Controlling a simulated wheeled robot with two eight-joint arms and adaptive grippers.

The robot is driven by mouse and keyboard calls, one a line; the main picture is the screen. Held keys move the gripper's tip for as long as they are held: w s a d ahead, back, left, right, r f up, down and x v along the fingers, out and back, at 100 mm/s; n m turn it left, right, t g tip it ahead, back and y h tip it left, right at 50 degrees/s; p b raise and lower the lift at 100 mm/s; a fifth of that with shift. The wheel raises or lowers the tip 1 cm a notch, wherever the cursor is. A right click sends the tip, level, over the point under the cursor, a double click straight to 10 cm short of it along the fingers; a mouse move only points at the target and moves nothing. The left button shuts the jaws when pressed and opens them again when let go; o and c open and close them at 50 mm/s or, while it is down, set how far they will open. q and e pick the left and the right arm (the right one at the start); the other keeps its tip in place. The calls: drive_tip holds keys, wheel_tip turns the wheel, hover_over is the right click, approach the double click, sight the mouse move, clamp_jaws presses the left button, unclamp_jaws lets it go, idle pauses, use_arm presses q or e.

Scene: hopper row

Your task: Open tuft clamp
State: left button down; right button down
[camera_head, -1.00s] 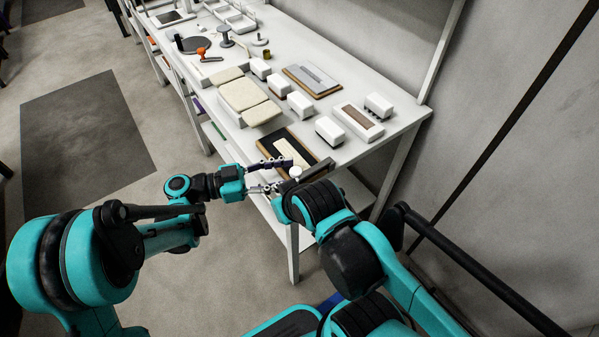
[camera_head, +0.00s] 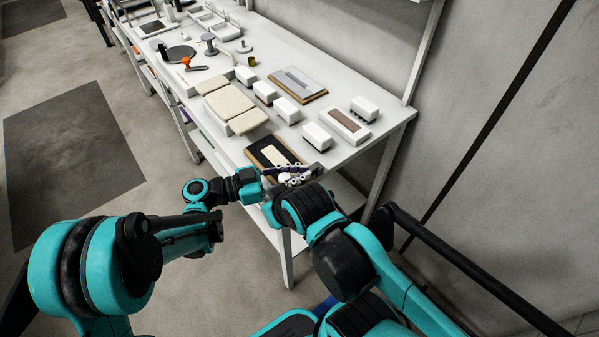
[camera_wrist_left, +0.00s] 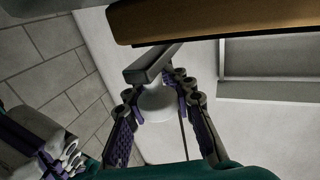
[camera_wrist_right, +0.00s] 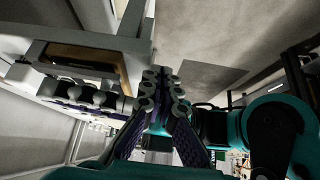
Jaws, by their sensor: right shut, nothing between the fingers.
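The tuft clamp is a wood-edged board with a black top and a pale strip (camera_head: 278,153) at the near end of the bench. Its underside edge (camera_wrist_left: 215,20) shows in the left wrist view, with a grey bar (camera_wrist_left: 150,63) and a white knob (camera_wrist_left: 157,104) below it. My left gripper (camera_head: 290,174) is at the bench edge; in the left wrist view its fingers (camera_wrist_left: 160,95) close in on both sides of the knob. My right gripper (camera_wrist_right: 162,78) is shut and empty below the bench edge; my right arm hides it in the head view.
The white bench (camera_head: 360,155) holds cream pads (camera_head: 230,105), several white blocks (camera_head: 317,136), a grey plate on wood (camera_head: 298,85) and a white tray with a brown strip (camera_head: 343,125). A bench leg (camera_head: 287,258) stands close to my arms.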

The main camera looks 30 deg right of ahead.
idle(0.3)
use_arm(q)
drive_tip(key=d+r+n+t+y+p, duration=0.1)
drive_tip(key=d+r+n+y+p, duration=0.2)
drive_tip(key=d+y+p, duration=0.4)
drive_tip(key=r+y+p, duration=0.1)
drive_tip(key=y+p, duration=0.2)
drive_tip(key=p, duration=0.3)
drive_tip(key=shift+w+d+r+y+p, duration=0.2)
drive_tip(key=shift+w+r+y+p, duration=0.1)
drive_tip(key=shift+r+y+p, duration=0.1)
drive_tip(key=shift+d, duration=0.2)
drive_tip(key=shift+f, duration=0.1)
